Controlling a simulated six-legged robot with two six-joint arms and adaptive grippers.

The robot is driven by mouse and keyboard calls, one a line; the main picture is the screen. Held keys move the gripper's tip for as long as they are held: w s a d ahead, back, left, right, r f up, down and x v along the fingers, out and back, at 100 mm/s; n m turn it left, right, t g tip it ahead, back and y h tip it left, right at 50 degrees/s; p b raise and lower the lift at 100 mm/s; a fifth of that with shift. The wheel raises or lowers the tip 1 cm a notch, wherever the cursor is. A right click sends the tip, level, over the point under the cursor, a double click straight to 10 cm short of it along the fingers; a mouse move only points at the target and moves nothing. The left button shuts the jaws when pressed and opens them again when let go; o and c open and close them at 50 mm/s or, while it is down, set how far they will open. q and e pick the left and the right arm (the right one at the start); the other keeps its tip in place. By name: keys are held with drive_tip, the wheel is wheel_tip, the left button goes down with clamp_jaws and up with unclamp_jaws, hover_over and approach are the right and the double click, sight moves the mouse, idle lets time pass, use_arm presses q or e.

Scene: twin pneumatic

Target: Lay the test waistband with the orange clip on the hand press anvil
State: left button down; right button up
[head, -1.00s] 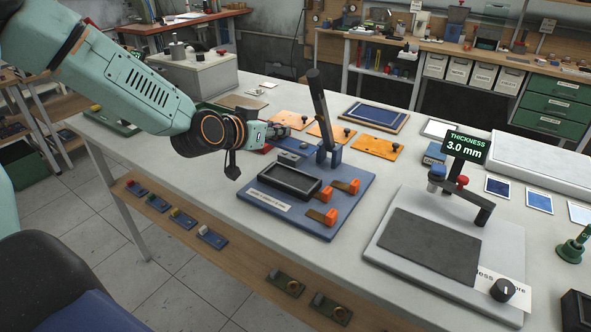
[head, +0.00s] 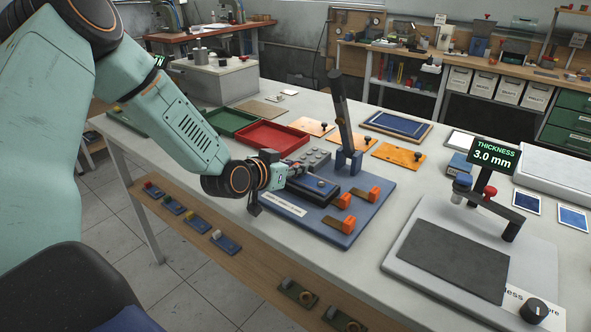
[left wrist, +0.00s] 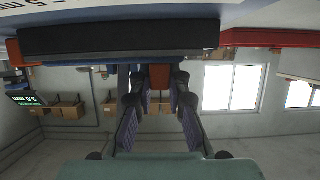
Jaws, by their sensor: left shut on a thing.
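The hand press has a blue base (head: 358,225), an upright dark lever (head: 341,108) and orange clamps (head: 342,225) on its right side. My left gripper (head: 292,172) is shut at the press's left side, over the dark anvil. It holds a flat dark blue piece (head: 316,187), seemingly the test waistband, which covers most of the anvil. In the left wrist view an orange-brown part (left wrist: 159,77), seemingly the clip, sits between the fingers, with a wide black bar (left wrist: 120,38) beyond. I cannot tell whether the piece touches the anvil. My right gripper is not in view.
A red tray (head: 268,137) and a green tray (head: 229,121) lie behind my left gripper. Orange plates (head: 398,156) lie behind the press. A thickness gauge (head: 450,255) with a 3.0 mm display (head: 493,155) stands to the right.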

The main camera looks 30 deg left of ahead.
use_arm(q)
drive_tip(key=shift+a, duration=0.1)
drive_tip(key=shift+a+f, duration=0.1)
drive_tip(key=c, duration=1.7)
unclamp_jaws()
drive_tip(key=o, duration=0.4)
drive_tip(key=shift+d, duration=0.2)
drive_tip(key=shift+a, duration=0.2)
